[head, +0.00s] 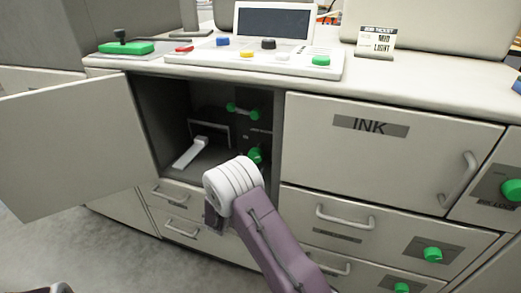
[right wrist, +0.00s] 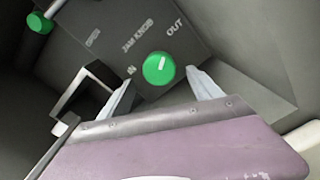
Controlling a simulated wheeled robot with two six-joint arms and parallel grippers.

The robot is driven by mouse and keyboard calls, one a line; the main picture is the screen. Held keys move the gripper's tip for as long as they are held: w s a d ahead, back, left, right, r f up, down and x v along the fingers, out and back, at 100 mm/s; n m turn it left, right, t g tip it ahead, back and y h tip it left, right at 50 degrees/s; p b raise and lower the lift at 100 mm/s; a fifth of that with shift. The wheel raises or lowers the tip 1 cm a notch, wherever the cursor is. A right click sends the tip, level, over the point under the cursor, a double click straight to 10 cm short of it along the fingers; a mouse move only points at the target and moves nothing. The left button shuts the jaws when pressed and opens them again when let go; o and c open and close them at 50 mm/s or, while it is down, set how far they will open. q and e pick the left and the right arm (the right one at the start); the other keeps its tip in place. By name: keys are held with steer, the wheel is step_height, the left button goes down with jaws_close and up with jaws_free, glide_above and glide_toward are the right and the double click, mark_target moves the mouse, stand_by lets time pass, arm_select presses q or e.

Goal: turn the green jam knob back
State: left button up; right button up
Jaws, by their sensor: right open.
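The green jam knob (right wrist: 158,68) is round with a short white mark, on a dark panel (right wrist: 115,45) lettered JAM KNOB, IN and OUT. The mark seems to slant up toward the OUT side. In the head view the knob (head: 255,154) shows inside the open compartment, just above my right wrist. My right gripper (right wrist: 161,76) is open, its two pale fingers apart on either side of the knob in the picture. I cannot tell whether they touch it. In the head view its fingers are hidden.
The compartment door (head: 65,140) stands open to the left. A green-ended lever (head: 242,111) sits above the knob, and a white handle (head: 190,152) lies left in the compartment. The INK drawer (head: 390,155) is shut at right. A control console (head: 255,62) is on top.

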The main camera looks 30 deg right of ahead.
mark_target(258, 152)
steer(key=shift+w+d, duration=0.2)
steer(key=shift+d, duration=0.15)
steer(key=b+x, duration=0.2)
steer(key=x, duration=0.6)
steer(key=shift+r, duration=0.1)
steer(key=c, duration=1.4)
steer(key=shift+o, duration=0.2)
